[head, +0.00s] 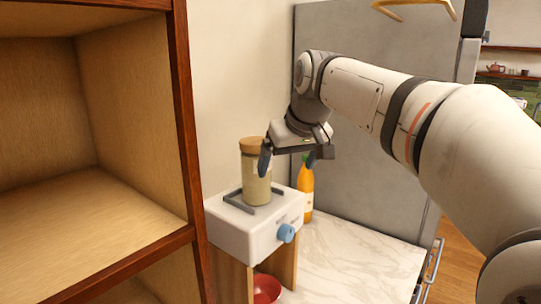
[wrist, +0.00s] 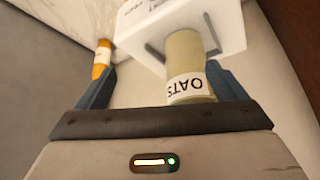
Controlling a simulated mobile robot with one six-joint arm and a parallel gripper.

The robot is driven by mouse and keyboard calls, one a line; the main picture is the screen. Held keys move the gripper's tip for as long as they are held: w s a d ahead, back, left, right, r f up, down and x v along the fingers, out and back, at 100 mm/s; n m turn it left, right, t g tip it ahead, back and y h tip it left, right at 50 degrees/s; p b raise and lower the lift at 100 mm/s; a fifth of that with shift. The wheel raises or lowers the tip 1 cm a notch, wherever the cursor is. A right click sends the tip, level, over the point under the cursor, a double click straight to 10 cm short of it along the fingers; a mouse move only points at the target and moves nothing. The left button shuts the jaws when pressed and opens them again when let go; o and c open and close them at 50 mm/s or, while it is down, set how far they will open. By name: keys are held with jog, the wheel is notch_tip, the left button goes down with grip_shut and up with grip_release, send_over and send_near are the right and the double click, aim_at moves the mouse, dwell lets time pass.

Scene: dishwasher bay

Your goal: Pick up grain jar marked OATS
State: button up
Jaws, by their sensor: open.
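The grain jar (head: 256,185) is a clear cylinder with pale contents and a wooden lid, standing upright on a white appliance (head: 240,230). In the wrist view the jar (wrist: 184,55) shows its white label reading OATS, upside down. My gripper (head: 288,160) is open, level with the jar's upper part and just right of it in the head view. In the wrist view the jar lies ahead of my gripper (wrist: 165,85), nearer the right finger. The gap between jar and fingers is hard to judge.
An orange bottle (head: 305,190) stands right of the appliance on the marble counter (head: 350,255). A blue knob (head: 286,233) sticks out of the appliance front. A red bowl (head: 266,289) sits below it. A wooden shelf (head: 185,130) stands close on the left.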

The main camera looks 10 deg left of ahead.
aim_at(260, 143)
jog(key=shift+n+y, duration=0.4)
jog(key=shift+n, duration=0.2)
jog(key=a+r, duration=0.1)
jog(key=w+a+r, duration=0.1)
jog(key=a+r, duration=0.1)
jog(key=a+r+p, duration=0.1)
jog(key=a+r, duration=0.1)
jog(key=shift+w+a+r, duration=0.1)
jog(key=shift+w+r, duration=0.1)
jog(key=shift+w, duration=0.1)
jog(key=shift+w+a, duration=0.1)
jog(key=shift+a, duration=0.1)
jog(key=p+x, duration=0.1)
jog(key=x, duration=0.6)
jog(key=shift+w+f, duration=0.15)
jog(key=c, duration=1.3)
jog(key=shift+c, duration=0.7)
jog(key=shift+r, duration=0.25)
